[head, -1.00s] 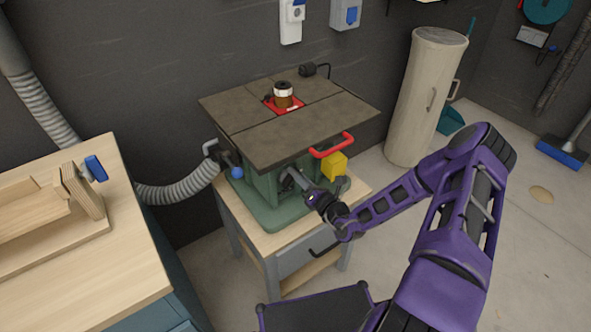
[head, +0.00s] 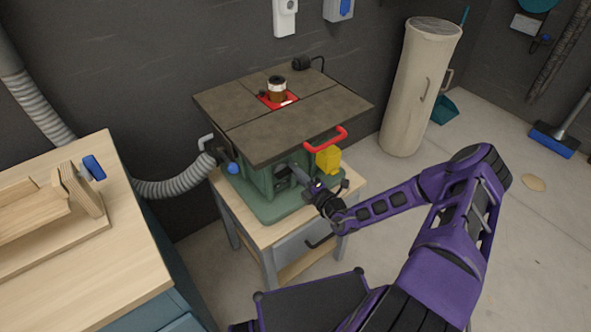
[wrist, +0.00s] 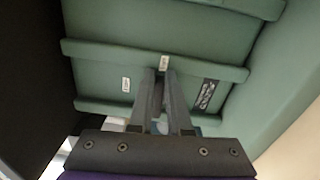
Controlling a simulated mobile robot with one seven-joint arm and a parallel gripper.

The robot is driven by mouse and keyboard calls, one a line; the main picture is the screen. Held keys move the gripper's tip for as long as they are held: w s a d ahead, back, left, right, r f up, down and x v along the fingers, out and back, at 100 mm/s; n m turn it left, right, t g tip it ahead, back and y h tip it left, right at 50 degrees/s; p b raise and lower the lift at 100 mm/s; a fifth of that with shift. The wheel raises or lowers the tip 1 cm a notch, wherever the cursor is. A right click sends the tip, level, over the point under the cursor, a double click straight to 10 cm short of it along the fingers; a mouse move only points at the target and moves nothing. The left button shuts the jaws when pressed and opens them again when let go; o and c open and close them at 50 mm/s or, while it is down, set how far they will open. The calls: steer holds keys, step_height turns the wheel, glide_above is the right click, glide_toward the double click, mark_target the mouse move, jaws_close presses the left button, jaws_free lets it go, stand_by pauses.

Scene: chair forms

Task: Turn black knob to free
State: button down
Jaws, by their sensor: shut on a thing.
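The machine with the green body (head: 258,182) and dark flat top (head: 235,100) stands on a small cart. My gripper (head: 294,170) is at the front of the green body, under the top's front edge. In the wrist view, the two grey fingers (wrist: 163,80) are close together and reach toward the green panel (wrist: 100,65). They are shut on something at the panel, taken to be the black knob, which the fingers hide. A small white label (wrist: 165,63) shows at the fingertips, and another (wrist: 125,84) to their left. The labels are too small to read.
A red handle (head: 326,139) and a yellow block (head: 328,160) are right of my gripper, close to it. A blue-ended lever (head: 233,168) and grey hose (head: 175,187) are at left. A wooden workbench (head: 100,250) is at the front left. Open floor lies at right.

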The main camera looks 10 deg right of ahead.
steer(key=shift+s+a+f+m, duration=0.3)
steer(key=shift+a+f+m, duration=0.1)
steer(key=shift+a, duration=0.05)
stand_by(0.3)
steer(key=c, duration=0.9)
jaws_free()
steer(key=shift+r, duration=0.1)
steer(key=shift+o, duration=0.2)
steer(key=shift+w+d+r, duration=0.1)
steer(key=shift+d, duration=0.15)
steer(key=v, duration=1.7)
